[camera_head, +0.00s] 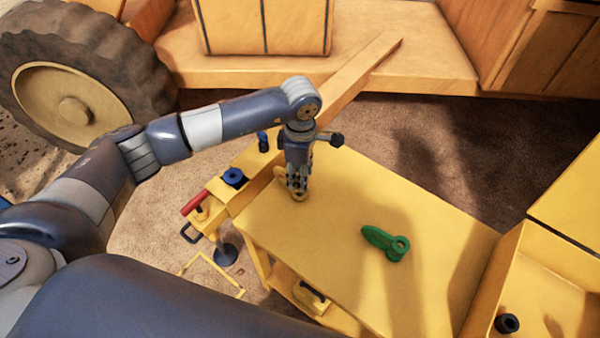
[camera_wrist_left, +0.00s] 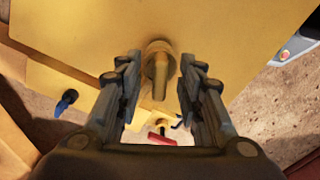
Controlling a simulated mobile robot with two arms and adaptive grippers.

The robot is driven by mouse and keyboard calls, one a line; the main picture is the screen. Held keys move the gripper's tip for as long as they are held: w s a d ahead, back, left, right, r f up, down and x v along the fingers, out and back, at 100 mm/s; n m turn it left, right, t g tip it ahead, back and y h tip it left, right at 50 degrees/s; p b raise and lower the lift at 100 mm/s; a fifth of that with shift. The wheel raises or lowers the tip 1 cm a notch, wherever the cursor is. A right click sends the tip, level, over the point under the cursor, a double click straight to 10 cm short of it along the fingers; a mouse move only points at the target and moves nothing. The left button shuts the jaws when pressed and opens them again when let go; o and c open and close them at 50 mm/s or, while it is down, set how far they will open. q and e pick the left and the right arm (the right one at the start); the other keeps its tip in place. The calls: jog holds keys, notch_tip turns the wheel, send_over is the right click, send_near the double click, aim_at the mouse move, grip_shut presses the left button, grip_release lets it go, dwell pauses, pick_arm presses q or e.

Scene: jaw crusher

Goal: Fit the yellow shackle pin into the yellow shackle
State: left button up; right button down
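My left gripper (camera_head: 298,192) points down at the far left part of the yellow table. In the left wrist view the fingers (camera_wrist_left: 160,100) are spread apart. A yellow piece (camera_wrist_left: 160,62) with a rounded head and a narrow bar lies ahead, between the finger lines, with a gap on both sides. I cannot tell if it is the yellow shackle or its pin. In the head view a bit of yellow (camera_head: 279,173) shows beside the fingers, mostly hidden by them. I cannot make out a second yellow shackle part. My right gripper is not in view.
A green shackle-like piece (camera_head: 385,243) lies on the yellow table (camera_head: 330,240). A yellow side rack with a blue round part (camera_head: 235,177) and a red handle (camera_head: 194,203) adjoins the table's left edge. A yellow box (camera_head: 555,290) stands at right. The table's middle is mostly clear.

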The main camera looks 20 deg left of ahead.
pick_arm(q)
notch_tip(320, 180, up, 12)
dwell(0.4)
jog(key=shift+f, duration=0.1)
